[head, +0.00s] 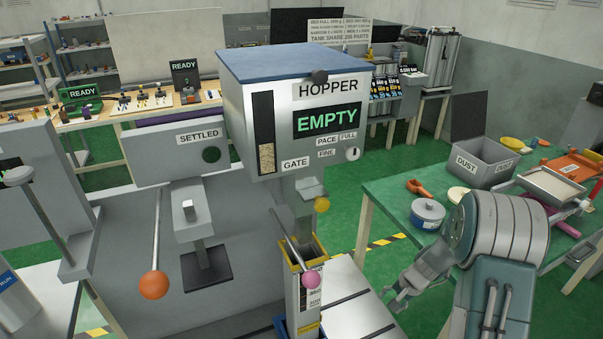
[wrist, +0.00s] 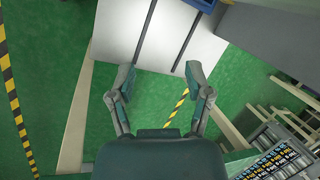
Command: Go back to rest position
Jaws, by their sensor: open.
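My gripper (head: 397,294) hangs at the lower right of the head view, left of the green table. In the wrist view my gripper (wrist: 158,85) has its two fingers spread wide with nothing between them. Below it show green floor and a grey-white slatted surface. The grey hopper (head: 240,140) stands in the middle of the head view, with a display reading EMPTY. A tall column container (head: 301,300) with a yellow rim stands under the hopper, apart from my gripper.
The green table (head: 390,190) at right bears a grey DUST bin (head: 480,160), a blue-grey round tin (head: 427,212), an orange scoop (head: 418,188) and a tray (head: 550,187). A lever with an orange ball (head: 153,285) and one with a pink ball (head: 311,280) stick out near the hopper.

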